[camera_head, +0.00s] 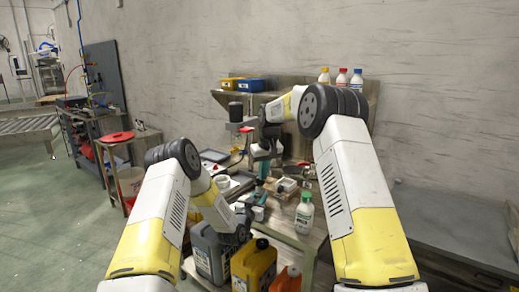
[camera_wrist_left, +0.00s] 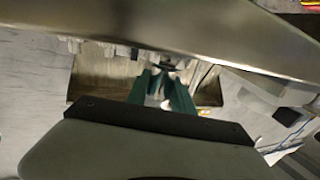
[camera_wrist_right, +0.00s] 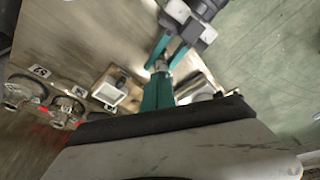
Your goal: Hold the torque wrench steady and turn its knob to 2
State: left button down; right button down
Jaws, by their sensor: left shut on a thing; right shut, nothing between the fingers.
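My left gripper (camera_head: 259,196) reaches in low over the bench. Its teal fingers (camera_wrist_left: 163,90) are shut on a small pale and dark part (camera_wrist_left: 168,66), likely the torque wrench, mostly hidden by the fingers. My right gripper (camera_head: 263,168) points down just above the left one. Its teal fingers (camera_wrist_right: 158,88) are shut and empty, with the tips close to a small pale part (camera_wrist_right: 161,65) beside my left gripper (camera_wrist_right: 190,25). I cannot tell whether they touch. The knob and its number cannot be made out.
Several round metal fittings with number labels (camera_wrist_right: 22,90) and a pale open box (camera_wrist_right: 112,88) lie on the bench. A white bottle with a green cap (camera_head: 304,213) stands at the bench's right. Yellow (camera_head: 253,268) and grey jugs stand low in front.

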jog(key=shift+f, duration=0.75)
jog(key=shift+w, duration=0.1)
jog(key=shift+w+d, duration=0.1)
dwell(0.4)
notch_tip(320, 180, up, 6)
jog(key=shift+s+d, duration=0.15)
jog(key=shift+s, duration=0.25)
dwell(0.5)
